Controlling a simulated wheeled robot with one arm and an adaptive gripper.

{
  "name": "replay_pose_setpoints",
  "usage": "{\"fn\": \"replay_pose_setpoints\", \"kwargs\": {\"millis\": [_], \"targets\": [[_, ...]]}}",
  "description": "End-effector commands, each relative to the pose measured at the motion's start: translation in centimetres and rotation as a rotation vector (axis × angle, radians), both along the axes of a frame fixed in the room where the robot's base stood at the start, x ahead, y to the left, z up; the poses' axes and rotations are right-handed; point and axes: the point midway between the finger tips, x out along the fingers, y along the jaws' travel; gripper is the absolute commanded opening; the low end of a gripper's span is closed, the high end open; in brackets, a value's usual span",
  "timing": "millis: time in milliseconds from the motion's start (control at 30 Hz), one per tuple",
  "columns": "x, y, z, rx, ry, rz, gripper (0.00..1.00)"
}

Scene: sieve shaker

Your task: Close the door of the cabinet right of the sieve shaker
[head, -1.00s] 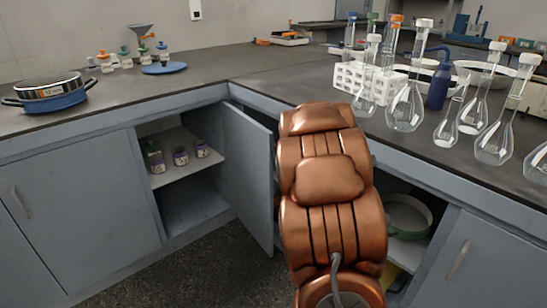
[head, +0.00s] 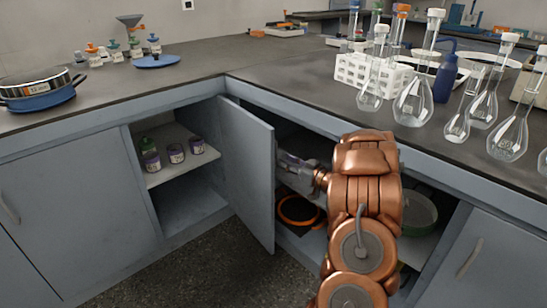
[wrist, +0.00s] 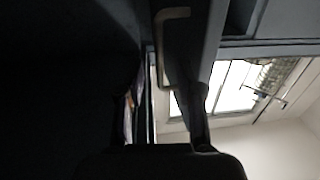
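The sieve pan with its silver top and blue base (head: 45,92) stands at the far left of the counter. Right of it, below the counter, is an open cabinet (head: 185,205) with jars on its shelf. Its grey door (head: 246,175) stands swung out, inner face to the left. My gripper (head: 285,162) is at the right side of the door, partly hidden by its edge. In the wrist view a pale bar handle (wrist: 166,50) lies on a grey panel ahead of my gripper (wrist: 162,105). The fingers look spread apart; the picture is dark, and contact cannot be told.
A second open cabinet behind my arm holds an orange-rimmed round item (head: 300,209) and a green-rimmed sieve (head: 418,212). Glass flasks (head: 412,100) and a white rack (head: 352,70) stand on the counter above. The floor (head: 225,270) before the left cabinets is clear.

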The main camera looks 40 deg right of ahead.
Motion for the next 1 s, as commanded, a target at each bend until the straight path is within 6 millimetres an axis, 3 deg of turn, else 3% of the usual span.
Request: {"fn": "replay_pose_setpoints", "kwargs": {"millis": [400,800,1000], "targets": [[5.4,0.3,-0.3,-0.001,0.003,0.0,0.36],[6.2,0.4,-0.1,0.001,0.003,0.0,0.36],[6.2,0.5,-0.1,0.001,0.003,0.0,0.16]]}}
